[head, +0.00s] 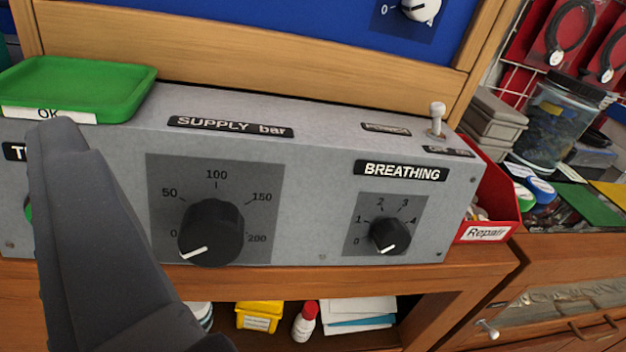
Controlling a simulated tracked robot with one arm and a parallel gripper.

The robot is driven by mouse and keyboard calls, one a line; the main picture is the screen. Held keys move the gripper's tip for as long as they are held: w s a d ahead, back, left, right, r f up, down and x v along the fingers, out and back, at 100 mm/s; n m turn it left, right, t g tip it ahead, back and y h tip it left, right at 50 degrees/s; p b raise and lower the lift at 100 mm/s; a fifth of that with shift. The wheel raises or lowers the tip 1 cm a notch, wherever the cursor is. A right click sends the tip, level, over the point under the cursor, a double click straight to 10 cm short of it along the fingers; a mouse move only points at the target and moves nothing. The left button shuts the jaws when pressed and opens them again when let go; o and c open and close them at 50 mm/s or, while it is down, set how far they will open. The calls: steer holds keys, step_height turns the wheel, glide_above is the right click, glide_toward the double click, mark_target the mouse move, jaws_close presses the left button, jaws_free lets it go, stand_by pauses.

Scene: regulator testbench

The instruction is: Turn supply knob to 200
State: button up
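The supply knob (212,228) is a large black round knob on the grey front panel, under the label "SUPPLY bar". Its dial plate (262,178) is marked 0, 50, 100, 150 and 200. The knob's white pointer line is at the lower left, by the 0 mark. My gripper (68,150) shows as one dark grey finger shape at the left, in front of the panel. Its tip is left of the supply knob and apart from it in the picture. I cannot see a second finger. The finger hides part of the panel's left side.
A smaller black breathing knob (390,235) sits right of the supply knob. A toggle switch (437,118) stands on the box's top right. A green OK tray (85,88) lies on its top left. A red Repair bin (490,205) stands at the right. Below is a shelf with small items.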

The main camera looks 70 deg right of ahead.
mark_target(216, 251)
steer(key=s+d+f+n+g+h+b, duration=0.1)
steer(key=s+d+f+h, duration=0.2)
steer(key=f, duration=0.4)
steer(key=s+d+f+g+h+b, duration=0.1)
steer(key=s+f+g+h, duration=0.15)
steer(key=s+f, duration=0.3)
steer(key=shift+t+h, duration=0.25)
steer(key=shift+t, duration=0.2)
steer(key=x, duration=0.4)
steer(key=b+x, duration=0.1)
steer(key=x, duration=0.4)
steer(key=b+x, duration=0.1)
steer(key=x, duration=0.4)
steer(key=shift+w+a+f, duration=0.2)
steer(key=shift+a+f, duration=0.1)
